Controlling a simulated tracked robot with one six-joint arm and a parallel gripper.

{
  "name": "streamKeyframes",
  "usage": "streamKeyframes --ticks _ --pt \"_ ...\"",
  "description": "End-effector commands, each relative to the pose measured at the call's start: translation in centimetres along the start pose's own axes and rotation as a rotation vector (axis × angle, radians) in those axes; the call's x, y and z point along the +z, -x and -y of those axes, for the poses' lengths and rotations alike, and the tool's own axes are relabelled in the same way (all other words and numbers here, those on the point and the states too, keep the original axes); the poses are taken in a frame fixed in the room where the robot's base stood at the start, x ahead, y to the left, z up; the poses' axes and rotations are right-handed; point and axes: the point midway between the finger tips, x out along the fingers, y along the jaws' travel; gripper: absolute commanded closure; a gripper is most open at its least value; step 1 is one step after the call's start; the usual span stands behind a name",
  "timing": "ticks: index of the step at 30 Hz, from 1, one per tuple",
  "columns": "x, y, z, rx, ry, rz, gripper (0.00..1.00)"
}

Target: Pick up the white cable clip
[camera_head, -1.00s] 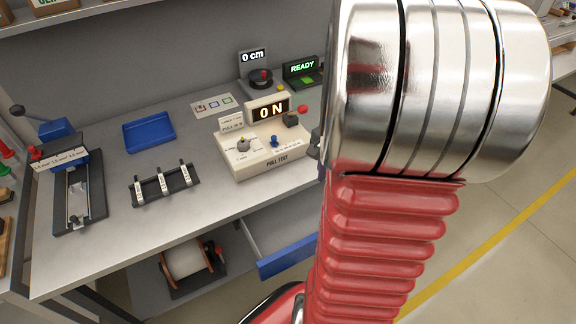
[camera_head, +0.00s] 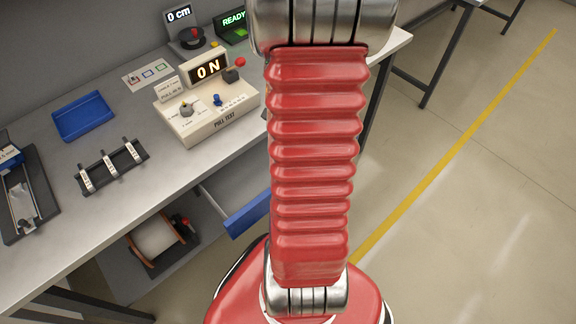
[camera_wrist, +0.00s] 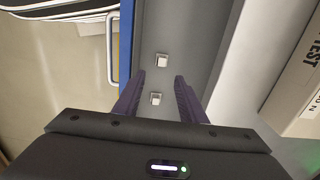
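Two small white blocky pieces lie on the grey floor of the open drawer in the wrist view; they look like cable clips. The farther white clip (camera_wrist: 162,60) is just beyond my fingertips. The nearer white clip (camera_wrist: 155,98) shows between the fingers. My gripper (camera_wrist: 159,77) is open, with dark fingers apart and nothing held. It appears to be above the drawer; the height is hard to tell. In the head view my gripper is out of sight, and the clips do not show in the visible part of the drawer (camera_head: 222,184).
The drawer's blue front (camera_wrist: 126,40) stands left of my fingers in the wrist view. The pull-test box (camera_head: 207,115) stands on the bench above the drawer. A blue tray (camera_head: 83,116) and a black rack (camera_head: 112,166) with white labelled pieces sit farther left.

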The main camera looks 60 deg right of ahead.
Motion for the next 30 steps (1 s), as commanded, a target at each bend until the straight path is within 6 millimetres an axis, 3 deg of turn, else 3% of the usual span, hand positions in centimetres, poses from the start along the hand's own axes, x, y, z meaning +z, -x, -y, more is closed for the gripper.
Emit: streamKeyframes --ticks 9,23,30 --pt "0.1 -3.8 -0.1 0.003 0.000 0.002 0.62" --pt "0.0 -4.3 0.0 0.000 0.000 0.000 0.62" --pt "0.1 -6.0 0.1 0.002 -0.001 0.002 0.62"
